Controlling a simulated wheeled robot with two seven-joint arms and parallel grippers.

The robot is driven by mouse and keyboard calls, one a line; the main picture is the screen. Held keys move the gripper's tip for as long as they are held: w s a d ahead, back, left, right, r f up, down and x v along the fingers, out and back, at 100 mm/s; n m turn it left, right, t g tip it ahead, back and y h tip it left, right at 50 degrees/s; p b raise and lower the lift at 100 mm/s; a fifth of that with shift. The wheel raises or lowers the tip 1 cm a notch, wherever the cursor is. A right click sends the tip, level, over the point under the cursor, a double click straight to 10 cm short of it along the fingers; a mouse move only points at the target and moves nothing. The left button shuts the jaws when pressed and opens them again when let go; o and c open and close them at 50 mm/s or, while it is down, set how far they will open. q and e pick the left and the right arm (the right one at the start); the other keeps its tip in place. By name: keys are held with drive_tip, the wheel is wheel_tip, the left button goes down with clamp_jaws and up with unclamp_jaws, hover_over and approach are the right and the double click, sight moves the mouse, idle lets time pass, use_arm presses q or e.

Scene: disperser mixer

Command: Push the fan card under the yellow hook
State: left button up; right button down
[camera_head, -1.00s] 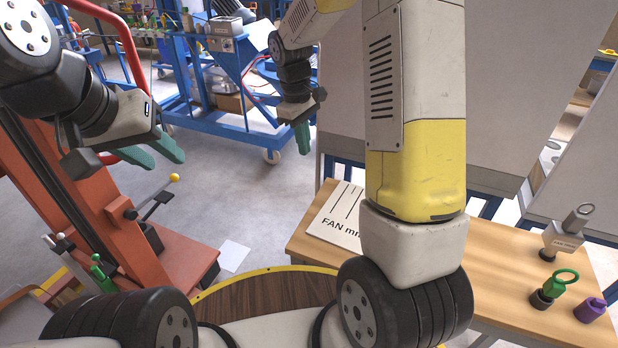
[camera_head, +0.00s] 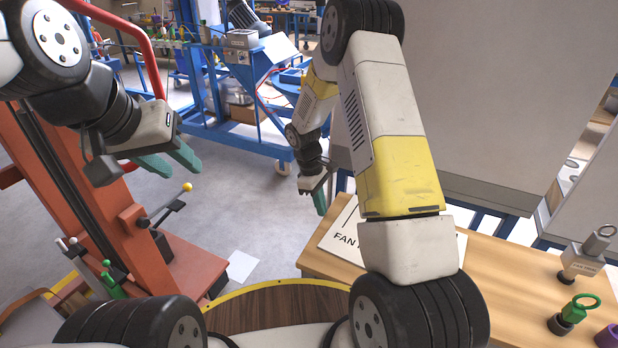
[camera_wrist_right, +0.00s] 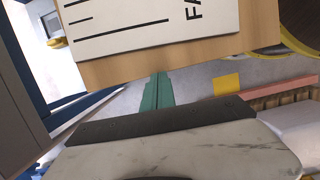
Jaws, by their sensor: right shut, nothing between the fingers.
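The white fan card (camera_head: 345,236), with black lines and "FAN" lettering, lies flat on the wooden table (camera_head: 312,259) near its left end. My right forearm hides part of it. In the right wrist view the card (camera_wrist_right: 145,22) lies beyond the fingertips. My right gripper (camera_head: 320,208) is shut and empty, its green fingers pointing down by the table's left edge. In the right wrist view the shut fingers (camera_wrist_right: 158,78) end by the table edge, apart from the card. My left gripper (camera_head: 184,168) is open and empty over the floor at left. I cannot make out a yellow hook.
A green ring-topped piece (camera_head: 575,310), a grey ring-topped piece (camera_head: 587,256) and a purple piece (camera_head: 609,337) stand on the table's right part. An orange-red frame (camera_head: 130,235) stands at left. A tall grey panel (camera_head: 490,100) rises behind the table.

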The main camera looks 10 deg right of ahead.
sight(334, 218)
drive_tip(key=shift+s+d+r, duration=0.1)
drive_tip(key=shift+s+d, duration=0.4)
drive_tip(key=shift+d, duration=0.2)
drive_tip(key=shift+s+d+r, duration=0.1)
drive_tip(key=shift+s+d, duration=0.35)
drive_tip(key=shift+d, duration=0.25)
drive_tip(key=s+d, duration=0.2)
drive_tip(key=d, duration=0.1)
drive_tip(key=s+d, duration=0.5)
drive_tip(key=d, duration=0.2)
drive_tip(key=shift+s, duration=0.2)
drive_tip(key=shift+w+a, duration=0.1)
drive_tip(key=shift+a, duration=0.05)
